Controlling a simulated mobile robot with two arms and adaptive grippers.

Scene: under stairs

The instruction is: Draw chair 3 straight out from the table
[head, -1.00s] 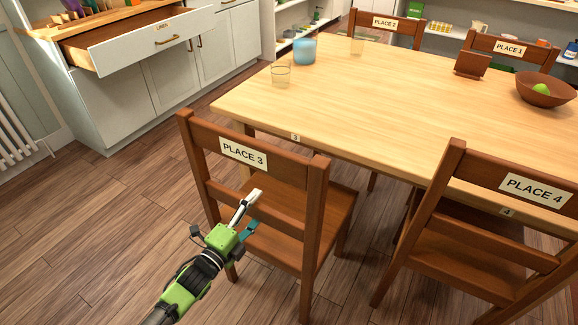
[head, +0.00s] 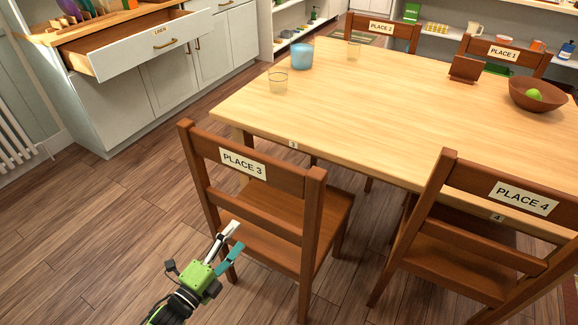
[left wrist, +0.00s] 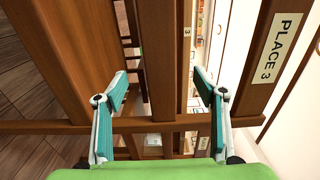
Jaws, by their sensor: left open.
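Chair 3 (head: 258,220) is brown wood with a "PLACE 3" label (head: 243,164) on its top rail. It stands at the near edge of the table (head: 400,110), its seat partly under the tabletop by the "3" tag (head: 293,145). My left gripper (head: 236,238) is open, low behind the chair's back. In the left wrist view its open fingers (left wrist: 161,76) face the chair's lower back rail (left wrist: 163,60), which appears between them. I cannot tell whether they touch it. The right gripper is not in view.
Chair 4 (head: 470,255) stands to the right of chair 3. An open drawer (head: 140,45) juts from the white cabinet at upper left. Glasses (head: 278,82) and a bowl (head: 537,95) stand on the table. The floor (head: 80,225) left of chair 3 is clear.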

